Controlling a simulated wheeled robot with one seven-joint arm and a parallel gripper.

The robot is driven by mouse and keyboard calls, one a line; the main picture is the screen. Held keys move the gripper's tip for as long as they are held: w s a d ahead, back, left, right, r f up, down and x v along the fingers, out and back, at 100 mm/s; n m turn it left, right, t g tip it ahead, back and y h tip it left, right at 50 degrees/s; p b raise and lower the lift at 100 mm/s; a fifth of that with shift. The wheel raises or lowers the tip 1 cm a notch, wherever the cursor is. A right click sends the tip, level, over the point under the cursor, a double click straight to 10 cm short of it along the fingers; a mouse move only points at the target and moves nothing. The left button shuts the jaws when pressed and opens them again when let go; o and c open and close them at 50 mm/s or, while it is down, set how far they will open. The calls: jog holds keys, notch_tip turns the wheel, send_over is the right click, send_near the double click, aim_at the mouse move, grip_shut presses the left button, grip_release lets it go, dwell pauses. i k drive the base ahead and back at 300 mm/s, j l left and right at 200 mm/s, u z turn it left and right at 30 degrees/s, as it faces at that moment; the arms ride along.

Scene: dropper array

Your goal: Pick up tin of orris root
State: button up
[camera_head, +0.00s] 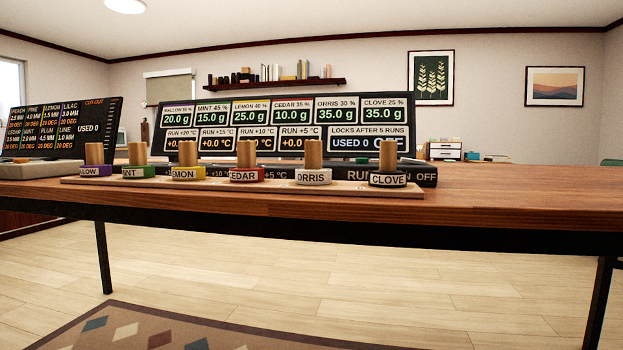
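The orris tin (313,176) is a low round piece with a white label reading ORRIS and an upright wooden peg on top. It stands on a long light wooden board (250,189) near the front edge of the table. The cedar tin (247,174) is to its left and the clove tin (388,179) to its right. My gripper is not in view.
Mallow, mint and lemon tins (187,173) stand further left on the board. A wide display panel (285,115) rises behind, with a dark labelled strip (425,176) at its foot. Another screen (62,128) is at far left. The table (520,190) is clear at right.

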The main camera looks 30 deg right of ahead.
aim_at(313, 174)
jog(key=i+j, duration=0.3)
jog(key=i, duration=0.2)
jog(key=i+j, duration=0.35)
jog(key=i, duration=0.15)
jog(key=i+j, duration=0.3)
jog(key=i, duration=0.25)
jog(key=i+j, duration=0.35)
jog(key=i, duration=0.15)
jog(key=i+z, duration=0.2)
jog(key=k+j, duration=0.05)
jog(key=k, duration=0.05)
